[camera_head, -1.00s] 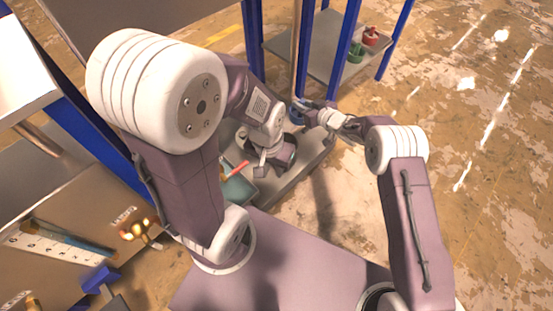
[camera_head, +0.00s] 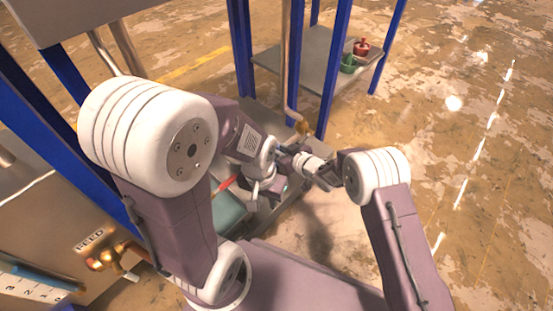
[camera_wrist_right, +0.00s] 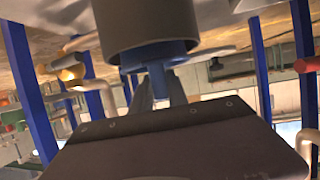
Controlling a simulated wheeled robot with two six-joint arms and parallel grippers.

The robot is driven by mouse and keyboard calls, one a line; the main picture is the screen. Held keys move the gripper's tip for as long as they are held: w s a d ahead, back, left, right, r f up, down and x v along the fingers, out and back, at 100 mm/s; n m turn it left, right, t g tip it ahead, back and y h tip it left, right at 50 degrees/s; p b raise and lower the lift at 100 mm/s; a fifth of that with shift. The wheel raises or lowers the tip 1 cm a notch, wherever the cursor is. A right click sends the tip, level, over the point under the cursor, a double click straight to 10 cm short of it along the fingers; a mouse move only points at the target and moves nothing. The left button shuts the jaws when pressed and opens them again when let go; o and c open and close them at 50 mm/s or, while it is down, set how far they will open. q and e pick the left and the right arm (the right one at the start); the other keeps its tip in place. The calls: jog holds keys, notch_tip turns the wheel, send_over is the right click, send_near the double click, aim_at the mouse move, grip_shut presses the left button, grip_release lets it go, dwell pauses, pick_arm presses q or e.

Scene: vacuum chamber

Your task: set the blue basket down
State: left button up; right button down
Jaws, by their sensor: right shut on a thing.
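My right gripper (camera_head: 286,151) reaches in from the right in the head view. In the right wrist view, the right gripper's fingers (camera_wrist_right: 164,86) are shut on a blue part (camera_wrist_right: 160,54), which I take to be the blue basket. Most of it is hidden, and I cannot make out its outline in the head view. A dark grey round body (camera_wrist_right: 145,25) shows just beyond the blue part; I cannot tell whether they touch. My left gripper (camera_head: 265,188) points down over my base's tray, close to the right gripper. Its fingers are too small to read.
A grey shelf (camera_head: 300,65) on blue posts holds a red pot (camera_head: 361,48) and a green pot (camera_head: 348,65). A teal box (camera_head: 228,208) and a red-handled tool (camera_head: 223,186) lie by my left arm. Brass fittings (camera_head: 108,258) jut from a chamber at left. The floor at right is clear.

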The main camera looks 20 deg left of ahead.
notch_tip(320, 180, down, 4)
jog(key=shift+r+b, duration=0.15)
jog(key=shift+b, duration=0.95)
jog(key=shift+r, duration=0.3)
jog(key=shift+f, duration=0.65)
jog(key=c, duration=1.3)
grip_release()
jog(key=shift+r, duration=0.1)
